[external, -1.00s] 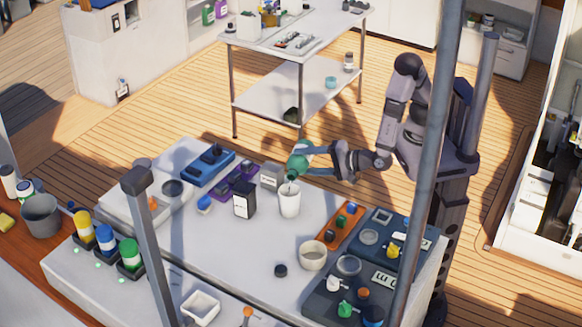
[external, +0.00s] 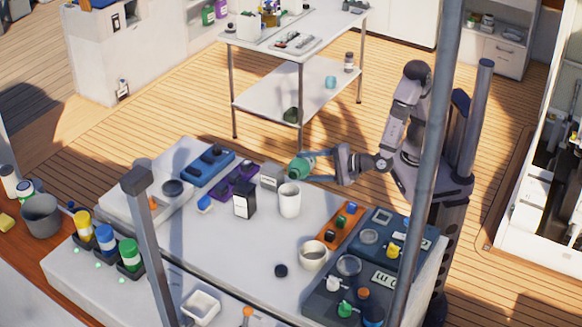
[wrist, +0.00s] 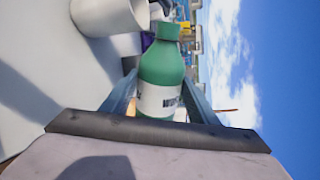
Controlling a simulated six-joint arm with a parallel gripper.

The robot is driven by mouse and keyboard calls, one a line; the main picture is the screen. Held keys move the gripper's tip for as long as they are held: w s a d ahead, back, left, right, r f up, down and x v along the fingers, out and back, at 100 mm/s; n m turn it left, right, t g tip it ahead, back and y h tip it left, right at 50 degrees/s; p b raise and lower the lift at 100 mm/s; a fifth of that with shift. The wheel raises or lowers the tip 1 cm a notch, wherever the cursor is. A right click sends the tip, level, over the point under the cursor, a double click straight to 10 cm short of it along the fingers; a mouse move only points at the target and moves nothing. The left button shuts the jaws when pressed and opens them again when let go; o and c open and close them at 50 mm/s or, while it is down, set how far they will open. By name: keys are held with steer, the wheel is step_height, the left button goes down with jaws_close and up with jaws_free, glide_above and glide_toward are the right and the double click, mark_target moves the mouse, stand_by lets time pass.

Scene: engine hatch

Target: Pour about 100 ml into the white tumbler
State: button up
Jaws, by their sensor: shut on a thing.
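The white tumbler (external: 289,201) stands upright on the pale worktop; it also shows at the top left of the wrist view (wrist: 108,14). My gripper (external: 312,165) is shut around a green bottle with a white label (wrist: 160,72). The bottle (external: 299,168) is tipped over, roughly on its side, above the worktop just behind the tumbler. Its neck points away from my gripper and lies close to the tumbler's rim, apart from it. I see no stream, and the level in the tumbler is hidden.
A black box with a white label (external: 244,201) and a grey labelled block (external: 271,176) stand near the tumbler. A pale round bowl (external: 313,256) and an orange tray (external: 340,230) are to the right. The worktop in front of the tumbler is mostly clear.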

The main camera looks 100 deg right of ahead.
steer(key=shift+d+f, duration=0.1)
steer(key=shift+f, duration=0.2)
steer(key=shift+r+m+b, duration=0.2)
steer(key=shift+m+b, duration=0.15)
steer(key=shift+m, duration=0.05)
steer(key=shift+b, duration=0.3)
stand_by(1.3)
